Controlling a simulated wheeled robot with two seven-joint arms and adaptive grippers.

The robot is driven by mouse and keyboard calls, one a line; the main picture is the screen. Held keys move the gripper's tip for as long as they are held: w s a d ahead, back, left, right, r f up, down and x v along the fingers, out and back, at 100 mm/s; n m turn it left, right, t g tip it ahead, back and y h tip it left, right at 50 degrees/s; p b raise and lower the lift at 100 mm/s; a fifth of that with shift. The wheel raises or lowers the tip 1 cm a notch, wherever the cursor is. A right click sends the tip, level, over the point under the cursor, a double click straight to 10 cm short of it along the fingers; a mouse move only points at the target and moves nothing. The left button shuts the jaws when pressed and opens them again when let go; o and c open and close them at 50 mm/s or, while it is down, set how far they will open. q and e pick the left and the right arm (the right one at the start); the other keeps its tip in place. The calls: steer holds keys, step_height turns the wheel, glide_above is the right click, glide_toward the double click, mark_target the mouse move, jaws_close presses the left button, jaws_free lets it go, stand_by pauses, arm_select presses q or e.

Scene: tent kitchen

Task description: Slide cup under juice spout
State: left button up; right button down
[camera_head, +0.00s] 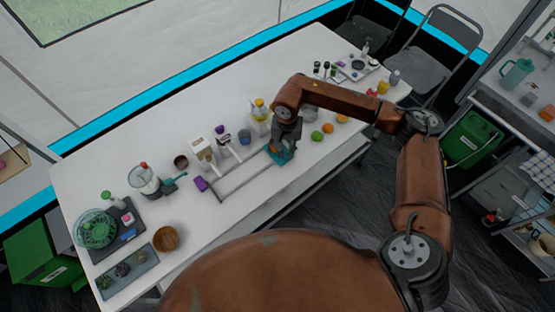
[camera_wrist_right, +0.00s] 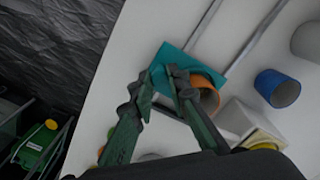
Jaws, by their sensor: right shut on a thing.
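An orange cup (camera_wrist_right: 205,92) stands on a teal sliding tray (camera_wrist_right: 178,62); in the head view the tray (camera_head: 283,157) is at the right end of two grey rails. My right gripper (camera_wrist_right: 161,76) is at the tray's near edge beside the cup, shut on what looks like part of the tray. In the head view the gripper (camera_head: 286,140) hides much of the cup. White dispenser stands (camera_head: 203,152) are behind the rails to the left. A yellow-topped dispenser (camera_head: 259,108) is behind the tray. Which one has the juice spout is unclear. My left gripper is out of view.
A blue cup (camera_head: 244,137) stands behind the rails; it also shows in the wrist view (camera_wrist_right: 277,87). A purple block (camera_head: 201,184) is at the rails' left end. Fruit, including a green one (camera_head: 316,135), lies right of the tray. The rails (camera_head: 238,177) look clear.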

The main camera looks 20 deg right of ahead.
steer(key=shift+w+d, duration=0.25)
steer(key=shift+d, duration=0.55)
steer(key=shift+w+d, duration=0.1)
steer(key=shift+d, duration=0.15)
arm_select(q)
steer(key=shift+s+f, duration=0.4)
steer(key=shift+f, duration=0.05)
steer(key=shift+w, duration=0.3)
arm_select(e)
steer(key=shift+w+d, duration=0.1)
steer(key=c, duration=1.9)
jaws_free()
steer(key=shift+d, duration=0.1)
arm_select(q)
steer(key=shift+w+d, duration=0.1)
arm_select(e)
steer(key=shift+o, duration=0.3)
steer(key=shift+r, duration=0.2)
step_height(320, 180, up, 12)
steer(key=shift+f, duration=0.15)
